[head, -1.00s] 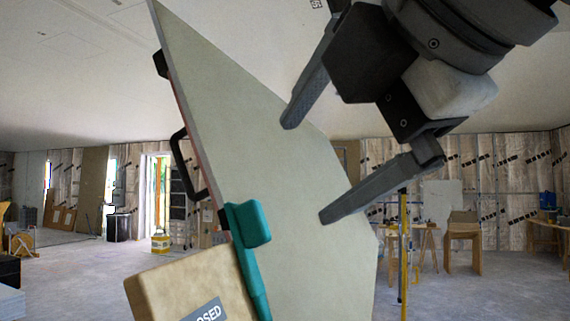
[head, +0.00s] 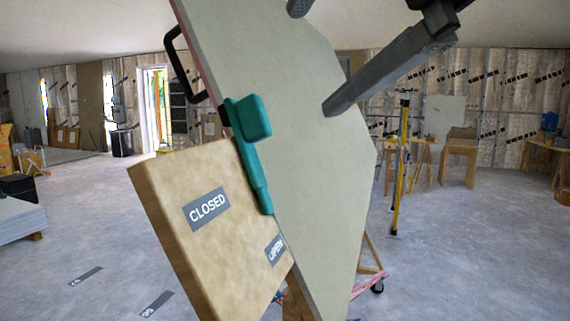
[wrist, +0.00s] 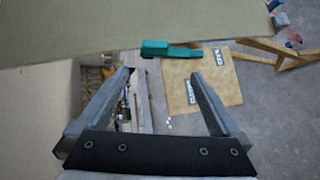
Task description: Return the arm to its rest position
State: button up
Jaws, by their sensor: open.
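My gripper (head: 312,58) is at the top of the head view, with one finger fully visible and the other cut off by the upper edge. It is open and empty, in front of the large pale panel (head: 310,150). In the wrist view both fingers of my gripper (wrist: 160,72) are spread wide, with nothing between them. The panel (wrist: 60,35) fills the top of that view. A teal lever (head: 250,135) lies against the panel's left edge; it also shows in the wrist view (wrist: 170,48), beyond the fingertips.
A wooden board (head: 180,180) labelled CLOSED and OPEN stands beside the lever. A black handle (head: 180,65) sits on the panel's left side. A yellow pole (head: 402,160) and workbenches (head: 458,160) stand behind on the right. The floor (head: 80,240) at left is mostly clear.

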jog(key=d+f+m+g+h+p, duration=0.2)
jog(key=d+f+m+g+p, duration=0.1)
jog(key=f+m, duration=0.9)
jog(key=w+d+f+m+g+h+p, duration=0.1)
jog(key=d+f+m+p, duration=0.5)
jog(key=f+m, duration=0.6)
notch_tip(320, 180, down, 6)
jog(key=shift+w+d+g+h, duration=0.3)
jog(key=shift+d+g+h, duration=0.6)
jog(key=shift+g, duration=0.3)
jog(key=shift+a, duration=0.1)
